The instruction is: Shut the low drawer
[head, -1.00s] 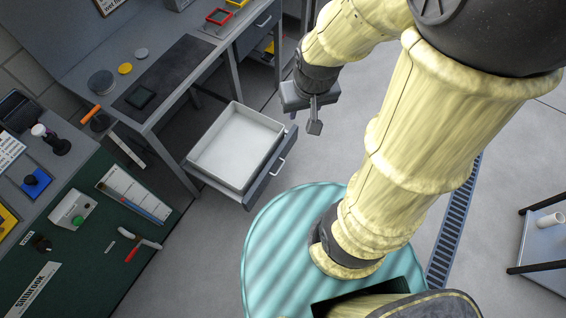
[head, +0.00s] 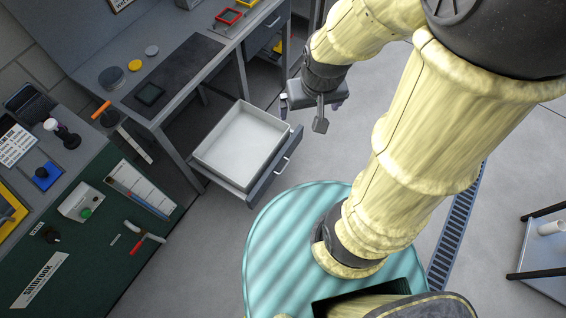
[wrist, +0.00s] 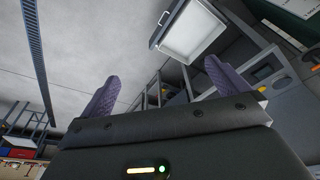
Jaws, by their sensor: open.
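The low drawer (head: 238,147) is pulled out from under the grey workbench. It is a pale, empty tray with a grey front panel (head: 262,180) and a bar handle (head: 281,166). My gripper (head: 311,103) is in the air to the upper right of the drawer front, apart from it. In the wrist view the purple fingers of my gripper (wrist: 163,86) are spread wide with nothing between them. The drawer also shows at the top of that view (wrist: 190,32), with its handle (wrist: 160,30) on the left side, beyond the fingertips.
The workbench (head: 185,100) carries a dark mat, round discs and red and yellow frames. Another drawer (head: 262,33) sits higher up at the right. A green-fronted bench (head: 80,235) stands left. Open floor (head: 365,115) lies right of the drawer. A small table (head: 545,255) stands far right.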

